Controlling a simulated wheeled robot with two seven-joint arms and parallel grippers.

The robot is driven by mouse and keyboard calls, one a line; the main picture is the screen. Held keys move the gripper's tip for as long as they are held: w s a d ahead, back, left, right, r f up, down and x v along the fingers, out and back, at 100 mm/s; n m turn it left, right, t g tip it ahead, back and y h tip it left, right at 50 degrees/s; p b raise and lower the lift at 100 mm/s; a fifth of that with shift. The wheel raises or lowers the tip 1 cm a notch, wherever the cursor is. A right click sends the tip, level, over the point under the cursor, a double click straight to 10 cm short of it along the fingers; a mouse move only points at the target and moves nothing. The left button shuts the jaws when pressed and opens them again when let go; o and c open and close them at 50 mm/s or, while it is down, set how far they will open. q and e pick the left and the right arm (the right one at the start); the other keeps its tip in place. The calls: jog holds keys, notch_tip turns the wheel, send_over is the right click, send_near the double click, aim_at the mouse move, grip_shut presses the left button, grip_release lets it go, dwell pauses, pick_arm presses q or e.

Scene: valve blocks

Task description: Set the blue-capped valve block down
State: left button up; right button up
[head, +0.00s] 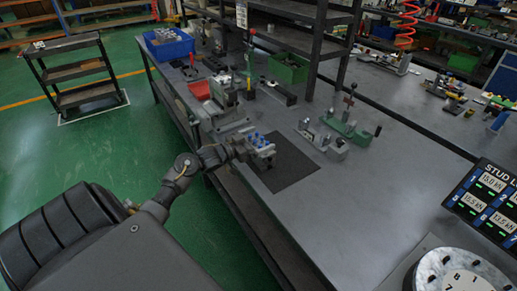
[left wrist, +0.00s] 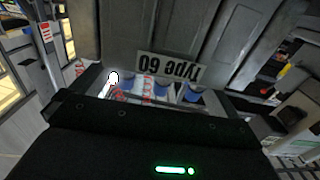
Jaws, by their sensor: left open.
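The blue-capped valve block (head: 263,147) is a small pale block with several blue caps on top, over the back-left part of a dark mat (head: 292,176) on the workbench. My left gripper (head: 246,151) reaches in from the left and is open right at the block. I cannot tell whether the fingers still touch it or whether the block rests fully on the mat. In the left wrist view the blue caps (left wrist: 191,93) lie just beyond the black gripper body (left wrist: 150,130), which hides the block's lower part. My right gripper is not in view.
A grey machine vice (head: 224,98) stands behind the block, with a red bin (head: 199,90) beside it. Green-and-grey fixtures (head: 350,127) stand to the right. A round numbered dial (head: 455,272) and a display (head: 490,200) are at the front right.

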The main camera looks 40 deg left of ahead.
pick_arm(q)
jog(key=shift+x, duration=1.15)
jog(key=shift+s, duration=0.1)
jog(key=c, duration=1.9)
jog(key=shift+a+r, duration=0.1)
jog(key=shift+r, duration=0.1)
jog(key=shift+c, duration=0.7)
jog(key=shift+r, duration=0.1)
jog(key=shift+r, duration=0.55)
jog(key=s+d+r, duration=0.1)
jog(key=r, duration=0.1)
jog(key=s+d+r, duration=0.1)
jog(key=r, duration=0.2)
jog(key=s+d+r, duration=0.1)
jog(key=s+r, duration=0.1)
jog(key=r, duration=0.1)
jog(key=shift+s+d, duration=0.1)
jog(key=shift+d, duration=0.05)
jog(key=s+d+r, duration=0.3)
jog(key=s+d, duration=0.2)
jog(key=s, duration=0.1)
jog(key=shift+s+d+r+b, duration=0.2)
jog(key=shift+s+r+b, duration=0.2)
